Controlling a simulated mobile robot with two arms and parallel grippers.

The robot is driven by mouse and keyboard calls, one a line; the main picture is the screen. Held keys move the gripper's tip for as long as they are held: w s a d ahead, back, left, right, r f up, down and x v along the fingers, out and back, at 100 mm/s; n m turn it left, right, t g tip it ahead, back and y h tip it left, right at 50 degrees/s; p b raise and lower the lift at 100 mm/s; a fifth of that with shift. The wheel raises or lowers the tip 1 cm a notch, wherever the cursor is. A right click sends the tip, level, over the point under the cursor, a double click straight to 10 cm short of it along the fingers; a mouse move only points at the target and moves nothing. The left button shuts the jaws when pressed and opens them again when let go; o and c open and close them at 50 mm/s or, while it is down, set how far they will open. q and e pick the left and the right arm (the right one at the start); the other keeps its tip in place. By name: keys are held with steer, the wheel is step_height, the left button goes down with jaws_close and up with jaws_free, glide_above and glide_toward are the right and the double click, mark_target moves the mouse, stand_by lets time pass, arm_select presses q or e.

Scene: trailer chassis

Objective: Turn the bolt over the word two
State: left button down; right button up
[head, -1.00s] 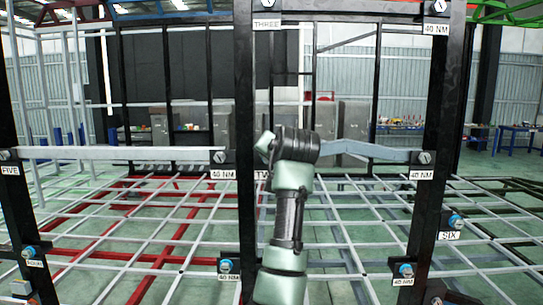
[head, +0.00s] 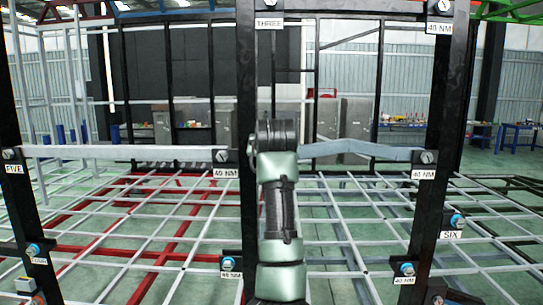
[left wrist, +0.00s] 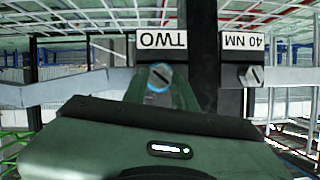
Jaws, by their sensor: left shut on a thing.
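The bolt over the word two (left wrist: 159,77) shows in the left wrist view as a slotted head with a blue ring. That view is upside down, so the TWO label (left wrist: 163,41) appears above the bolt. My left gripper (left wrist: 163,92) has its green fingers at the bolt, one on each side, and is shut on it. In the head view my left arm rises in front of the middle black post (head: 246,90) and hides the bolt, its label and the gripper. My right gripper is not in view.
A bolt with a 40 NM label (left wrist: 243,42) is beside the TWO label on the same frame. Other labelled bolts, FIVE (head: 9,154), SIX (head: 457,221) and THREE (head: 267,4), sit around the frame. Grey crossbars (head: 120,151) and a floor grid surround the posts.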

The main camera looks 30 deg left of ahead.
arm_select(q)
steer(key=shift+r, duration=0.25)
steer(key=c, duration=1.1)
jaws_free()
steer(key=shift+a, duration=0.1)
steer(key=b+v, duration=0.3)
steer(key=v, duration=0.4)
steer(key=shift+s+f, duration=0.1)
steer(key=shift+s, duration=0.05)
